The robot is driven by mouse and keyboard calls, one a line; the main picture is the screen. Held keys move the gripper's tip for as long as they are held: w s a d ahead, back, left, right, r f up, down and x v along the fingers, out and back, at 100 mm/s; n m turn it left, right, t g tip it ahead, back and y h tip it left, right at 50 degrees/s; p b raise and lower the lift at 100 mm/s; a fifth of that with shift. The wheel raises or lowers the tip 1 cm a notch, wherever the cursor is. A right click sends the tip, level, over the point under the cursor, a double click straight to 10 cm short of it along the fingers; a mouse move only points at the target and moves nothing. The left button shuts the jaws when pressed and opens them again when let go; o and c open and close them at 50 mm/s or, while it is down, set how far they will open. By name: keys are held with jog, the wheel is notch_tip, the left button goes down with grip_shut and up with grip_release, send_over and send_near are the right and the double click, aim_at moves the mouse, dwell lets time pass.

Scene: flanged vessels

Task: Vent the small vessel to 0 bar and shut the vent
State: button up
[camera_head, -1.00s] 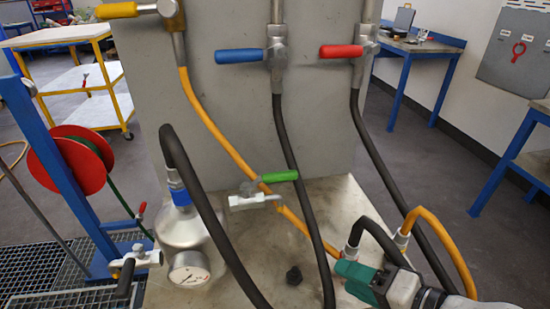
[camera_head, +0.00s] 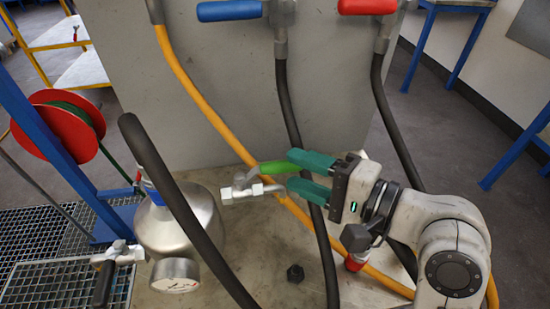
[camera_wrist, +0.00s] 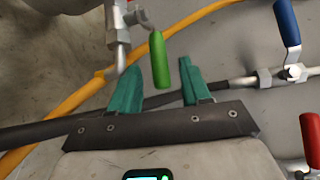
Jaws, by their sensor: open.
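The small vessel (camera_head: 180,232) is a silver metal body at the lower left of the head view, with a round white gauge (camera_head: 175,275) on its front. The gauge's needle is too small to read. A metal valve (camera_head: 246,190) with a green lever (camera_head: 284,167) sits to the right of the vessel. My gripper (camera_head: 298,171) has teal fingers and is open, its tips close to the green lever's free end. In the wrist view the green lever (camera_wrist: 159,60) points toward the gap between the fingers. I cannot tell whether either finger touches it.
A blue lever (camera_head: 230,11) and a red lever (camera_head: 367,6) are on the upright panel above. Black hoses (camera_head: 285,115) and a yellow hose (camera_head: 186,80) run past the valve.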

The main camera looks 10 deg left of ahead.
aim_at(269, 170)
jog(key=x, duration=0.5)
jog(key=shift+w+a, duration=0.15)
jog(key=shift+a, duration=0.15)
grip_shut()
dwell(0.4)
